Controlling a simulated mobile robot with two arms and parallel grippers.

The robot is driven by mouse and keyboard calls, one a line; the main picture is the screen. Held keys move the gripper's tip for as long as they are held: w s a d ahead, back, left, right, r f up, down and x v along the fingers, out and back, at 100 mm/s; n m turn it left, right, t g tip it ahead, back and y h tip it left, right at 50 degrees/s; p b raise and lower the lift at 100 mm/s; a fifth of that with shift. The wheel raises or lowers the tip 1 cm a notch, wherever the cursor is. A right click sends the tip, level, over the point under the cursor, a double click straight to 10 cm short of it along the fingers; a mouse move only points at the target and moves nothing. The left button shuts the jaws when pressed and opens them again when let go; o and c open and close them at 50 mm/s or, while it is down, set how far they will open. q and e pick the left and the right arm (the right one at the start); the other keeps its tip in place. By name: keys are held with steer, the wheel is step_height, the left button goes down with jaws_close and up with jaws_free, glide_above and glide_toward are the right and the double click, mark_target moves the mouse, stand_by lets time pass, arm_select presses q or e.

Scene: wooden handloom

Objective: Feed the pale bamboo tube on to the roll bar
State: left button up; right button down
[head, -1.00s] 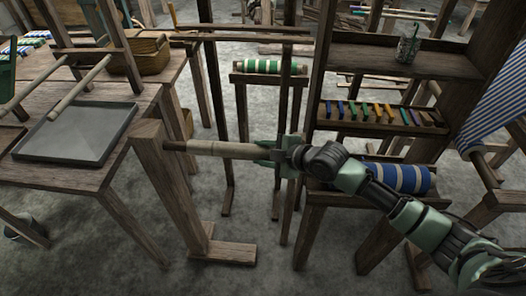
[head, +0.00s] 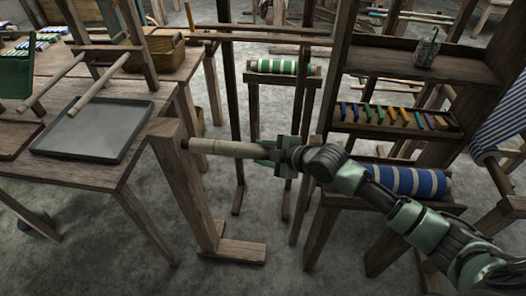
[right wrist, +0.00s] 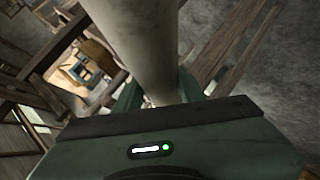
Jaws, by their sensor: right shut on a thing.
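The pale bamboo tube (head: 228,149) lies level in the head view, its left end close to the top of a wooden post (head: 185,190). Only a short dark stub of the roll bar (head: 184,144) shows between the post and the tube; the tube appears to be around the bar, covering the rest. My right gripper (head: 275,155) is shut on the tube near its right end. In the right wrist view the tube (right wrist: 140,45) runs up and away from between the green fingers (right wrist: 157,98). My left gripper is not in view.
A table with a grey tray (head: 95,130) stands at left. A shelf unit at right holds a row of coloured pieces (head: 395,115) and a blue-striped roll (head: 405,181). A green-striped roll (head: 284,67) lies on a stand behind. Grey floor is open below the tube.

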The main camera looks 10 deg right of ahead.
steer(key=c, duration=0.8)
jaws_free()
steer(key=shift+o, duration=0.2)
